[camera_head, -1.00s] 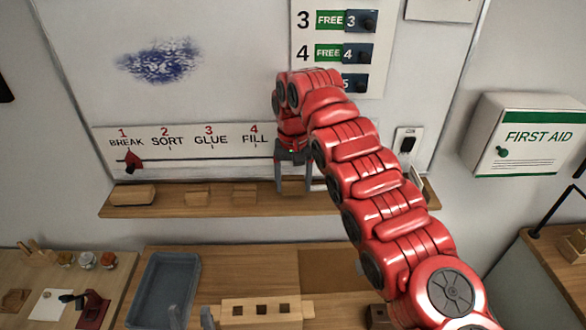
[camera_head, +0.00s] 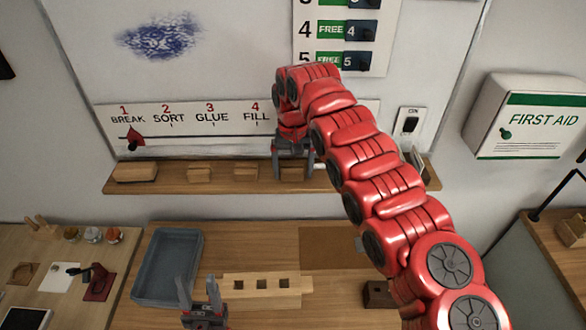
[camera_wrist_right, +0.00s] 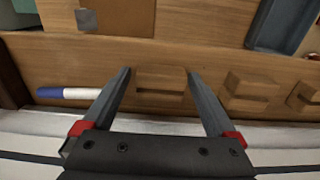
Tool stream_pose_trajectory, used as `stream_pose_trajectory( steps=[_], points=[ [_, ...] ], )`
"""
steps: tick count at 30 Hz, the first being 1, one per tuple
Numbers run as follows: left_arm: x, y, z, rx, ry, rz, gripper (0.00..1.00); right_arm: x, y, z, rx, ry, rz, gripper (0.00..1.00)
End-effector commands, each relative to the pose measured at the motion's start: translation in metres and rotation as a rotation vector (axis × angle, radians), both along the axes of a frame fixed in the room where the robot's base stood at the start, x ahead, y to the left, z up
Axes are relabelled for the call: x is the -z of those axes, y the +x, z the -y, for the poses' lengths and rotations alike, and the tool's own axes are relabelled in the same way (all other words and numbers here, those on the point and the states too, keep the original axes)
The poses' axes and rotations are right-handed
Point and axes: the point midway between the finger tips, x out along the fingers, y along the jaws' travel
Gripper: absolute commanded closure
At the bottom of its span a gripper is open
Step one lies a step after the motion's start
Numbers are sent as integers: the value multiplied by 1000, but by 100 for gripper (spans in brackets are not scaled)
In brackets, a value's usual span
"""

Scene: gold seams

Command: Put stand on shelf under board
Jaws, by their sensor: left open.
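The stand (camera_head: 292,172), a small slotted wooden block, sits on the wooden shelf (camera_head: 230,185) under the whiteboard (camera_head: 235,65). My right gripper (camera_head: 292,168) reaches down over it, one finger on each side. In the right wrist view the stand (camera_wrist_right: 160,85) shows between the open fingertips (camera_wrist_right: 160,72), with little gap on either side; whether they touch it I cannot tell. My left gripper (camera_head: 198,285) is open and empty, low in the head view, in front of a long wooden block with square holes (camera_head: 255,284).
More wooden blocks (camera_head: 202,175) stand on the shelf left of the stand. A blue and white marker (camera_wrist_right: 68,93) lies on the shelf beside the right gripper. A grey tray (camera_head: 168,265) and a brown mat (camera_head: 333,247) lie on the table below.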

Motion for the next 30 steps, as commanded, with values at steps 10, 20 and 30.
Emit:
stream_pose_trajectory(
  steps=[10, 20, 30],
  points=[
    [-6, 0, 0, 0, 0, 0, 50, -5, 0, 0, 0, 0, 0, 0],
    [3, 0, 0, 0, 0, 0, 50, -54, 1, -2, -1, 1, 3, 0],
    [-46, 0, 0, 0, 0, 0, 50, -115, -1, 1, 1, -1, -1, 0]
  ],
)
